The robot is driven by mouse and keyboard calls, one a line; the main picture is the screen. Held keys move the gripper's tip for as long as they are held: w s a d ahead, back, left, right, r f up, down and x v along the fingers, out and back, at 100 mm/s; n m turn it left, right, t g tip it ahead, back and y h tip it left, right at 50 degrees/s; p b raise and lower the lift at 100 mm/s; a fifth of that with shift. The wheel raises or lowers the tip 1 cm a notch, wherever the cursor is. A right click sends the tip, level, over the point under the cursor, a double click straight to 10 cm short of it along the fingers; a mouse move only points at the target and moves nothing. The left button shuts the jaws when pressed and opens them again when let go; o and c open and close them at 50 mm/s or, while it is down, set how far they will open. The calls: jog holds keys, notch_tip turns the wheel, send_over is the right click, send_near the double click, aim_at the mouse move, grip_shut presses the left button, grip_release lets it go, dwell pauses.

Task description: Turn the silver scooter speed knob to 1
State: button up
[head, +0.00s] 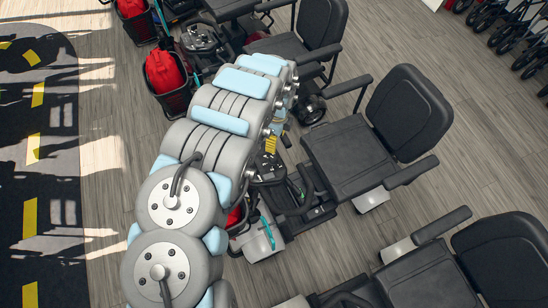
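A silver scooter with a black seat (350,155) stands at the centre, and its silver front body (262,240) shows below the tiller. Its dark control console (270,168) is partly covered by my arm. The speed knob is too small to make out. My gripper (272,144) seems to be the small part with yellow by the far side of the arm, just above the console. Its fingers are mostly hidden, and I cannot tell whether they are open or shut or touch anything.
Another scooter console (201,38) and seat (300,35) stand behind, with red bags in black baskets (168,80) to their left. A further scooter seat (505,258) is at lower right.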

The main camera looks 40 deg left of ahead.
aim_at(274, 158)
jog(key=shift+s+d+f+p, duration=0.1)
jog(key=shift+s+f+p, duration=0.05)
jog(key=shift+f, duration=1.5)
jog(key=shift+s+d+f+p, duration=0.1)
jog(key=shift+s+f, duration=0.05)
jog(key=shift+f, duration=1.55)
jog(key=shift+s+d+f+p, duration=0.1)
jog(key=shift+s+f+p, duration=0.05)
jog(key=shift+f, duration=1.5)
jog(key=shift+s+f, duration=0.2)
jog(key=shift+f, duration=0.5)
grip_shut()
